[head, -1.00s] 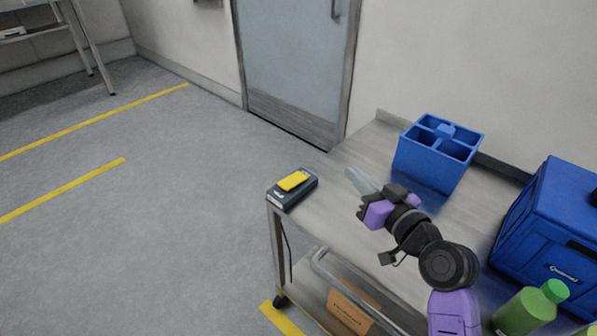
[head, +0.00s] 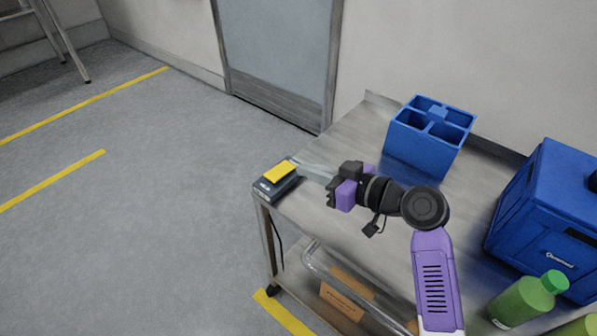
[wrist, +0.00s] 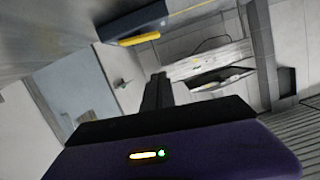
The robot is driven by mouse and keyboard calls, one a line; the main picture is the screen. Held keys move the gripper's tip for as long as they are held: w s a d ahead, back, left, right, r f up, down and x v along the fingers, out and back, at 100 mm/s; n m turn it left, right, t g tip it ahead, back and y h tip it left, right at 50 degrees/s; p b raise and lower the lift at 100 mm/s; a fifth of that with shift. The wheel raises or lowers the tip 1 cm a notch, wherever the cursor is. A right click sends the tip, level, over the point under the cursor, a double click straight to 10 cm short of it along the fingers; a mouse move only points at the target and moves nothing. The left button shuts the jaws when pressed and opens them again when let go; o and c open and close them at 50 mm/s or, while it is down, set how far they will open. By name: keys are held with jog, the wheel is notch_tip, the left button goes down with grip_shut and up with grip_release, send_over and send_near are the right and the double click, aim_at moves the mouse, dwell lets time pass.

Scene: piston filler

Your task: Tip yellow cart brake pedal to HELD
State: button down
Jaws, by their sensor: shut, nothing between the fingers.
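The yellow pedal (head: 281,172) sits on a dark base (head: 270,190) at the cart's near-left corner. In the wrist view, the pedal (wrist: 140,39) and its dark base (wrist: 130,22) appear near the top. The fingers (wrist: 157,92) also show in the wrist view, apart from the pedal in the picture. I cannot tell in the head view whether the fingertips touch the pedal. The pedal's exact tilt is too small to read.
The steel cart top (head: 335,215) is clear in front of my arm. A blue divided caddy (head: 422,150) stands behind it, a blue case (head: 550,220) and green bottle (head: 525,302) to the right. A door (head: 280,60) is in the back wall.

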send_over(271, 175)
jog(key=s+d, duration=0.2)
jog(key=d, duration=0.1)
jog(key=shift+w+f, duration=0.2)
jog(key=shift+f, duration=0.75)
jog(key=f, duration=0.3)
jog(key=shift+a+f+b, duration=0.1)
jog(key=shift+a+b, duration=0.1)
jog(key=shift+b, duration=0.15)
jog(key=shift+a+f, duration=0.1)
jog(key=shift+f, duration=0.4)
jog(key=shift+f, duration=0.1)
jog(key=shift+s+f+b, duration=0.1)
jog(key=shift+f+b, duration=0.45)
jog(key=shift+b, duration=0.6)
jog(key=shift+n, duration=0.3)
jog(key=shift+s+a+r+p, duration=0.1)
jog(key=shift+a+r+p, duration=0.1)
jog(key=shift+r+p, duration=0.9)
jog(key=shift+s+a+r+p, duration=0.15)
jog(key=shift+r+p, duration=0.3)
jog(key=shift+r, duration=1.15)
jog(key=f+v, duration=0.1)
jog(key=v, duration=0.9)
jog(key=shift+s, duration=0.15)
